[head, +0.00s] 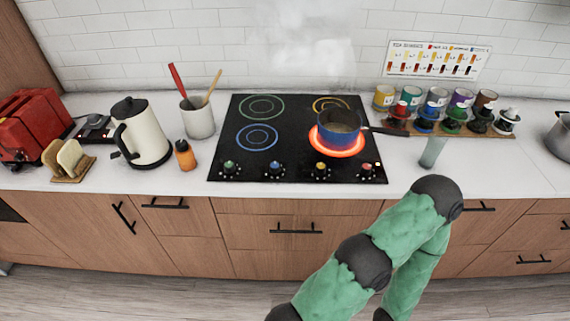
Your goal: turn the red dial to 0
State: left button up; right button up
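The black cooktop (295,150) has a row of small dials along its front edge. The rightmost dial, the red dial (367,170), is too small for its pointer setting to be read. The front right burner (345,153) glows bright red-orange. A blue pot (324,131) stands on it, its dark handle pointing right. A green arm with dark joints reaches up from the bottom and bends at the right of the cooktop, in front of the counter. No gripper fingers show in the head view, and no left arm is in view.
The green (230,167), blue (276,167) and yellow (321,170) dials sit left of the red one. A grey cup (432,152) stands right of the cooktop, before a rack of paint-like jars (457,116). A kettle (142,138) and orange bottle (185,157) stand left. Steam rises behind.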

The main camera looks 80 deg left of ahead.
aim_at(366, 169)
jog(key=u, duration=2.3)
